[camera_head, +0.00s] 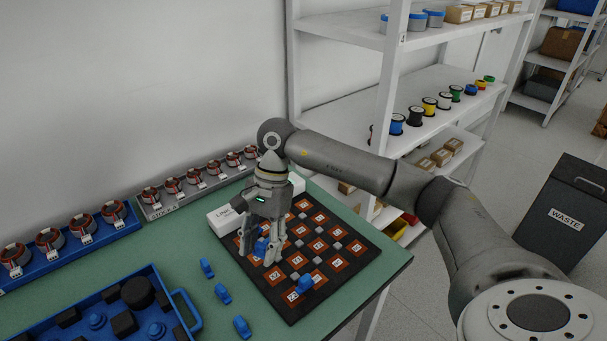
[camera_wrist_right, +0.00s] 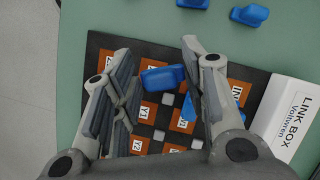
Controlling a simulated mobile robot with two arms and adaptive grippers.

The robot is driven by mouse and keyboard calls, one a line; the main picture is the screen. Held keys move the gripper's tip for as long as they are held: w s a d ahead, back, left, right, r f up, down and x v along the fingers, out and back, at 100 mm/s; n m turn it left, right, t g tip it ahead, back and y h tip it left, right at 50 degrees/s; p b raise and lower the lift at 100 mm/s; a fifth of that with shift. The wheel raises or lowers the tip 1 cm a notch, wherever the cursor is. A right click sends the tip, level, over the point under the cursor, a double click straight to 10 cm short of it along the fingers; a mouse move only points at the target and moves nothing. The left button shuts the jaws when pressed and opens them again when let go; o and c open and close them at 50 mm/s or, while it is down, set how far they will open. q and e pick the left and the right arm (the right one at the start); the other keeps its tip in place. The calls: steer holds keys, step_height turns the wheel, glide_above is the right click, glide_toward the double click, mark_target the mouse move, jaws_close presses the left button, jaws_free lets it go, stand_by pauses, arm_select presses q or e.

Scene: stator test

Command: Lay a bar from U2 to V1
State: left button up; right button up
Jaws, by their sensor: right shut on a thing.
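My right gripper (camera_head: 264,254) is low over the black link board (camera_head: 335,278), with its fingers shut on a blue bar (camera_head: 262,247). The fingers partly hide the bar in the head view. In the right wrist view the bar (camera_wrist_right: 162,80) shows between the fingers, above the orange labelled squares. A square that seems to read V1 (camera_wrist_right: 182,122) lies just beside it. I cannot make out U2. Another blue bar (camera_head: 305,284) sits on the board towards its front corner. My left gripper is not in view.
Loose blue bars (camera_head: 222,293) lie left of the board on the green table. A white link box (camera_head: 226,217) stands along the board's back edge. A blue tray (camera_head: 178,296) is at front left. Stator racks (camera_head: 122,230) line the wall. Shelves stand behind right.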

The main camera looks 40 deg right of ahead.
steer(key=w+d+m+t+h+p, duration=0.1)
steer(key=w+d+m+t+h, duration=0.15)
steer(key=w+d+m, duration=0.65)
steer(key=w+d+m+t+h, duration=0.1)
steer(key=w+d+m+t, duration=0.3)
steer(key=d+m, duration=0.7)
steer(key=shift+s+a+f+m+b, duration=0.1)
steer(key=shift+a+f+m+b, duration=0.45)
steer(key=shift+f, duration=0.25)
steer(key=shift+s+a+f+m+b, duration=0.1)
steer(key=shift+a+f+m+b, duration=0.4)
steer(key=shift+f, duration=0.35)
steer(key=shift+a+f+m+b, duration=0.35)
steer(key=shift+a+f+b, duration=0.15)
steer(key=shift+f+b, duration=0.25)
steer(key=shift+f, duration=0.25)
steer(key=shift+f+b, duration=0.4)
steer(key=shift+f, duration=0.1)
steer(key=o, duration=1.1)
steer(key=shift+c, duration=0.2)
